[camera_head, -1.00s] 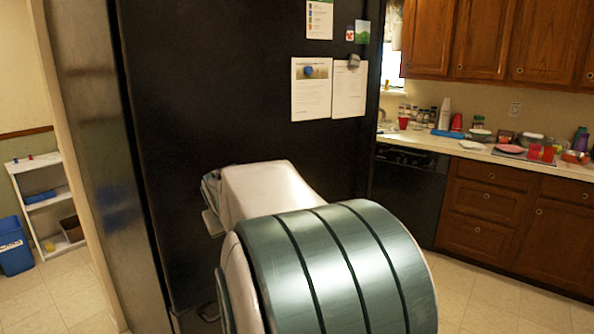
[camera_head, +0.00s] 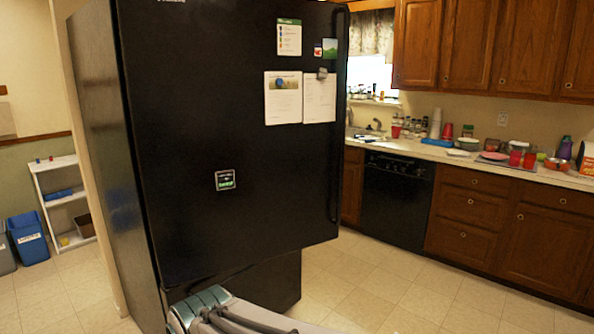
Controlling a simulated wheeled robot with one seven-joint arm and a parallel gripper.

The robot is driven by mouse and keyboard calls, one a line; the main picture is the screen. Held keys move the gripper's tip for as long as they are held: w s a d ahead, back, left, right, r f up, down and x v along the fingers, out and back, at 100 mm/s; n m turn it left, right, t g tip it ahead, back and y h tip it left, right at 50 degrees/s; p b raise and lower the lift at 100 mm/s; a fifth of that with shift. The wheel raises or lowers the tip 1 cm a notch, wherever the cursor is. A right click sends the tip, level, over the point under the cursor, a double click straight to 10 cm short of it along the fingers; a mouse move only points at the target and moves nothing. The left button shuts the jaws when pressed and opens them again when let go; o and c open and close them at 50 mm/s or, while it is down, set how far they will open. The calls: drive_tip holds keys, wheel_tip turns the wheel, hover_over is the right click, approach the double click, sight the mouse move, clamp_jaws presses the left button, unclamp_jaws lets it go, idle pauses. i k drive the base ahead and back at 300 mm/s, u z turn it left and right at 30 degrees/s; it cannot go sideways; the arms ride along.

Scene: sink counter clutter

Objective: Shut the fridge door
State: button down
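The black fridge stands at left centre, with its side panel (camera_head: 105,170) at the left. Its upper door (camera_head: 210,120) carries papers and magnets and has a long dark handle (camera_head: 336,150) at its right edge. The door's right part juts out past the lower black section (camera_head: 275,285), so the door looks ajar; how wide the gap is cannot be seen. Part of my arm shows at the bottom edge, low in front of the fridge. My gripper is not in view, and whether it touches the door cannot be told.
Wooden cabinets (camera_head: 465,215), a black dishwasher (camera_head: 395,205) and a cluttered counter (camera_head: 470,163) stand at the right. Tiled floor (camera_head: 400,295) is clear before them. A white shelf (camera_head: 62,200) and blue bin (camera_head: 28,238) stand at far left.

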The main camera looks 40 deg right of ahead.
sight(194, 69)
drive_tip(key=u, duration=0.05)
drive_tip(key=k, duration=0.4)
drive_tip(key=z, duration=1.25)
drive_tip(key=i, duration=1.25)
drive_tip(key=u, duration=0.15)
